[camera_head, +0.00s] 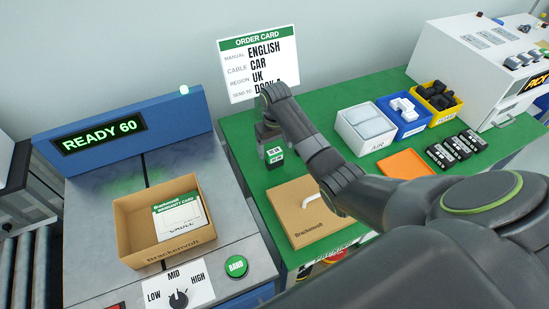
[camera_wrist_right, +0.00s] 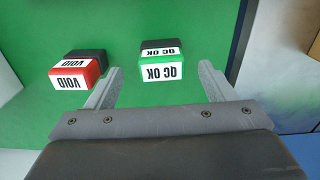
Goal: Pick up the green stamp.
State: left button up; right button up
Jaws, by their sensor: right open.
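The green stamp (camera_wrist_right: 160,62), marked QC OK with a dark block behind its green part, stands on the green table top in the right wrist view. It also shows in the head view (camera_head: 274,157), just below my right gripper (camera_head: 264,143). In the wrist view my right gripper (camera_wrist_right: 160,76) is open, with one finger to each side of the green stamp's near end. The fingers look apart from it, and nothing is held. My left gripper is not in view.
A red VOID stamp (camera_wrist_right: 78,68) lies left of the left finger in the wrist view. A brown Brackenvolt box (camera_head: 300,215) lies nearby. An open carton (camera_head: 125,220) with a warranty card stands on the blue station. An order card (camera_head: 235,75) stands behind.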

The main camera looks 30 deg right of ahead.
aim_at(275, 152)
jog(key=shift+a+f, duration=0.1)
jog(key=shift+f, duration=2.6)
jog(key=shift+c, duration=0.2)
jog(key=c, duration=1)
jog(key=shift+r, duration=0.1)
jog(key=shift+c, duration=0.2)
notch_tip(275, 152, up, 10)
jog(key=shift+f, duration=0.1)
